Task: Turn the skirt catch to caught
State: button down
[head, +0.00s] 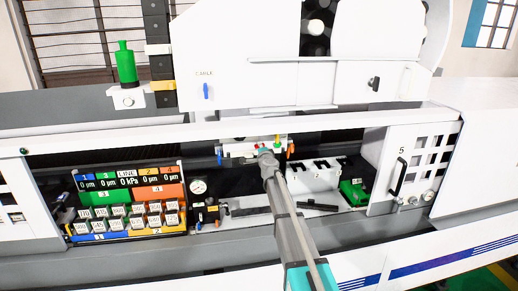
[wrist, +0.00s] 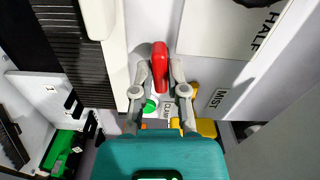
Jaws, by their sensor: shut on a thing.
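A red lever (wrist: 159,62) stands between the fingers of my gripper (wrist: 161,70) in the wrist view. My gripper is shut on it, with one grey finger on each side. No readable label marks this lever as the skirt catch. In the head view my gripper (head: 263,151) reaches the small fittings under the middle of the white rail, and my arm hides part of them. A green button (wrist: 150,105) and a partly hidden label lie below the fingers in the wrist view.
An orange lever (head: 291,150) and a blue lever (head: 219,157) flank my gripper closely. A white slotted block (head: 313,177) and a green part (head: 354,192) are to the right.

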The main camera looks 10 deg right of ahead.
jog(key=shift+n, duration=3.8)
jog(key=n, duration=0.4)
jog(key=shift+n, duration=0.3)
